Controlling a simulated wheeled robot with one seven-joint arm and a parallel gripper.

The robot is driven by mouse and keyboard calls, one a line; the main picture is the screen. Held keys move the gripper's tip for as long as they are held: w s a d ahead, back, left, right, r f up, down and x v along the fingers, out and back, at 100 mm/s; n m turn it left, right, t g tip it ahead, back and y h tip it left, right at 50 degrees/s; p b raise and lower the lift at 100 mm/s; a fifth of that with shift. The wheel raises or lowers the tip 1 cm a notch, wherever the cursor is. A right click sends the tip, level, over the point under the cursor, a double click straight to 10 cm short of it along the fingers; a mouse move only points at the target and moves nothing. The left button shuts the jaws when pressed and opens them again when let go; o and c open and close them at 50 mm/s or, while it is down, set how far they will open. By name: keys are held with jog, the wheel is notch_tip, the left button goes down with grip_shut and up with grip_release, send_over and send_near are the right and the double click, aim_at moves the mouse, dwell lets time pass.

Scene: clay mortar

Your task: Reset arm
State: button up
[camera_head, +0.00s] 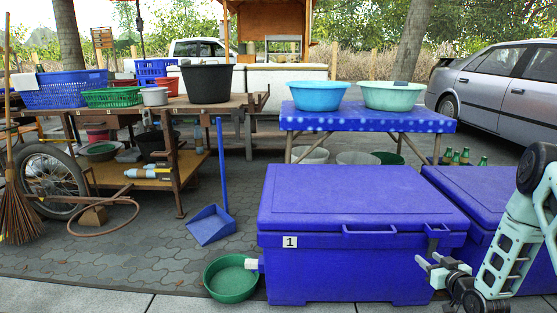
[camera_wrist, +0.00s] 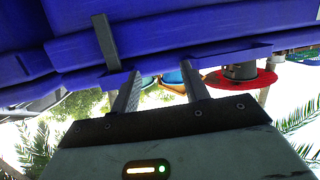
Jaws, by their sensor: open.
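My gripper (camera_head: 425,270) is at the lower right of the head view, in front of the right end of a large blue cooler box (camera_head: 345,265) marked 1. Its lid is closed. In the wrist view my gripper (camera_wrist: 161,74) shows two dark fingers apart with nothing between them. The blue box (camera_wrist: 200,28) fills the top of that view, which looks upside down, and a dark latch strap (camera_wrist: 106,42) crosses its edge near the left finger. I cannot tell whether the fingers touch the box.
A second blue cooler (camera_head: 450,190) stands close on the right, partly behind my arm. A green basin (camera_head: 230,280) and a blue dustpan (camera_head: 211,225) are left of the first box. A blue-covered table (camera_head: 370,121) with two basins stands behind. Open paving (camera_head: 120,255) lies at left.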

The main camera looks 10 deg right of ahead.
jog(key=w+a+r+n+g+y, duration=0.15)
jog(key=a+r, duration=0.25)
jog(key=a, duration=0.5)
jog(key=w+a+r+n+g+y, duration=0.1)
jog(key=a+r+g, duration=0.25)
jog(key=a, duration=0.45)
jog(key=w+a+r+n+g+y, duration=0.1)
jog(key=a+r, duration=0.3)
jog(key=a, duration=0.5)
jog(key=s+a+r+n+g, duration=0.2)
jog(key=s+a+r+g, duration=0.3)
jog(key=s+a, duration=0.7)
jog(key=s+a+r+n+g+h, duration=0.1)
jog(key=s+a+r+g, duration=0.15)
jog(key=s, duration=0.85)
jog(key=s+a+r+n+g, duration=0.2)
jog(key=s+a+r, duration=0.2)
jog(key=s, duration=0.8)
notch_tip(320, 180, up, 35)
jog(key=p, duration=3.4)
jog(key=shift+s, duration=0.15)
